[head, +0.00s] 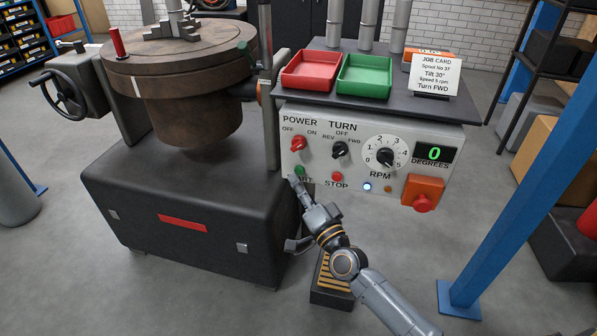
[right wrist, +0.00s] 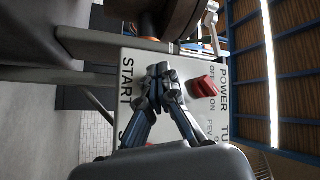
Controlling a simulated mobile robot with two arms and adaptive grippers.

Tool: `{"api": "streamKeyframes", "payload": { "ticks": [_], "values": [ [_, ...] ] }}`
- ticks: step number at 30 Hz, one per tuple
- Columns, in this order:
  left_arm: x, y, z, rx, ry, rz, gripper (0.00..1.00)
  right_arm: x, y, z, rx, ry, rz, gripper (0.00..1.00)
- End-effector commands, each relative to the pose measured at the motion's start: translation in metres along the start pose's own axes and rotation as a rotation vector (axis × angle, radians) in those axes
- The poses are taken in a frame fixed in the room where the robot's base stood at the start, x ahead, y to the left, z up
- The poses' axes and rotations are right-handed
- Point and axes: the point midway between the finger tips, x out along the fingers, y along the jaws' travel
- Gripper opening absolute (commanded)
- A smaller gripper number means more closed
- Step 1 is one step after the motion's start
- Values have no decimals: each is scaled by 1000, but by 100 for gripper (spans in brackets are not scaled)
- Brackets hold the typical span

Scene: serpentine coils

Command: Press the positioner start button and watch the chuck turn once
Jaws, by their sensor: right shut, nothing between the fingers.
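The positioner's grey control panel (head: 455,150) carries a green start button (head: 299,171), partly in front of which my right gripper (head: 295,183) stands. The gripper is shut and empty, its tips close to the button; I cannot tell whether they touch. In the right wrist view the shut fingers (right wrist: 160,72) point at the panel beside the START label (right wrist: 127,80) and hide the button. The chuck (head: 172,28) sits on the brown round table (head: 190,60), which has a white mark on its rim. The degrees display (head: 434,154) reads 0. My left gripper is out of view.
A red stop button (head: 337,177) is just right of the start button. The red power knob (head: 297,144), turn knob (head: 338,150) and RPM dial (head: 386,157) are above. An orange box with a red button (head: 423,203) is at the right. A blue post (head: 520,160) stands farther right.

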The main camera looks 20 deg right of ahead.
Motion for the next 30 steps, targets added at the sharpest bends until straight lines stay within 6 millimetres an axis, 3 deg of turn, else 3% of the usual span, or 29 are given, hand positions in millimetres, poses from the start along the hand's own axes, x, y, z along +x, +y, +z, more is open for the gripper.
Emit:
{"api": "streamKeyframes", "payload": {
  "ticks": [30],
  "values": [
    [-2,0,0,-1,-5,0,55,5,4,-4,0,0,0,0]
  ]
}}
